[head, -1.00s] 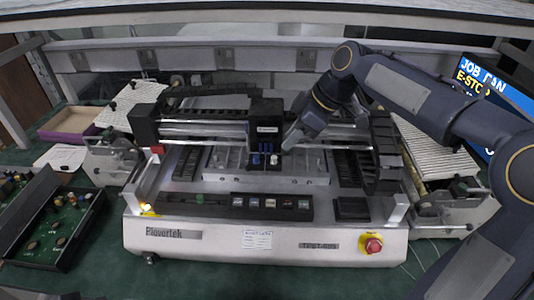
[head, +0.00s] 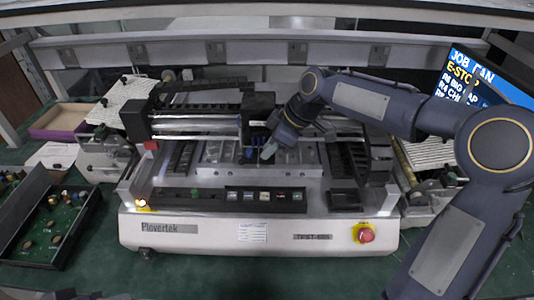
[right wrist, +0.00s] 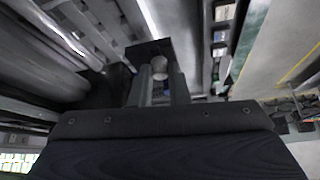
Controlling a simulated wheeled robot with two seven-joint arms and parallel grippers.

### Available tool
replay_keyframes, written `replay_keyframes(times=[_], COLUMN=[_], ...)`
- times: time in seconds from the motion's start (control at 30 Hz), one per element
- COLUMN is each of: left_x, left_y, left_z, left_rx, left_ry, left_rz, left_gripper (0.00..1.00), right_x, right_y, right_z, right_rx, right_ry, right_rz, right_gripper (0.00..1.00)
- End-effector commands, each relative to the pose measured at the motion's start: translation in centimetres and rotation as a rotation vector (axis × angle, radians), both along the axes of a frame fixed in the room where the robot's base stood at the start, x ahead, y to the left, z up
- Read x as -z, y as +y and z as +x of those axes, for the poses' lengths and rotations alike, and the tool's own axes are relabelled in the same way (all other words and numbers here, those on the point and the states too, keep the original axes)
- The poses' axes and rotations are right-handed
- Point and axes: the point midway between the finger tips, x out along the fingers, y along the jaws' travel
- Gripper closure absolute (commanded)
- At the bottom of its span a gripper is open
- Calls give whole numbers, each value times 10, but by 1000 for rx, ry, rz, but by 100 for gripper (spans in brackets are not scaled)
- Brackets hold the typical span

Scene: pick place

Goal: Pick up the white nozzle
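The white nozzle (right wrist: 158,66) shows in the right wrist view as a small pale cylinder between the ends of my right gripper's two dark fingers. The fingers stand apart with the nozzle in line with the gap; I cannot tell whether they touch it. In the head view my right gripper (head: 268,152) reaches down over the machine's middle bed, beside the black print head, and hides the nozzle. My left gripper is not in view.
The black machine head (head: 258,118) and its rails (head: 195,127) stand close beside my right gripper. A black strip with several small coloured parts (head: 265,199) lies in front. A red stop button (head: 365,235) is at front right. A parts tray (head: 45,230) lies left.

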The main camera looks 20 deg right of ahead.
Motion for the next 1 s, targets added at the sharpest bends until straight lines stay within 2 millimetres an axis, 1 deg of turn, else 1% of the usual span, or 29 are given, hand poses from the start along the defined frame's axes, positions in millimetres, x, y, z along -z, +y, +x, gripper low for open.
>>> replay_keyframes(times=[0.03, 0.07, 0.37, 0.57, 0.67, 0.77, 0.87, 1.0], left_x=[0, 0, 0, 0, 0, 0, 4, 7], left_y=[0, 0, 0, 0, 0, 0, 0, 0], left_z=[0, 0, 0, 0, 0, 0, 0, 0], left_rx=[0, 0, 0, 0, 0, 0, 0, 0], left_ry=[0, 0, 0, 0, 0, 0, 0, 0], left_rz=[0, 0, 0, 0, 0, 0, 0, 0], left_gripper=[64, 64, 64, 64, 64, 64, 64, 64], right_x=[0, 0, 0, -8, -20, -36, -52, -82], right_y=[0, 0, 0, 0, 0, 1, 8, 19], right_z=[0, 0, 0, 0, 1, -1, -16, -38], right_rx=[0, 0, 0, 1, 2, 0, -1, -2], right_ry=[0, 0, 0, -2, -4, -5, -5, -7], right_rz=[0, 0, 0, 0, 0, 1, 0, 0], right_gripper=[98, 100, 100, 100, 100, 100, 100, 100])
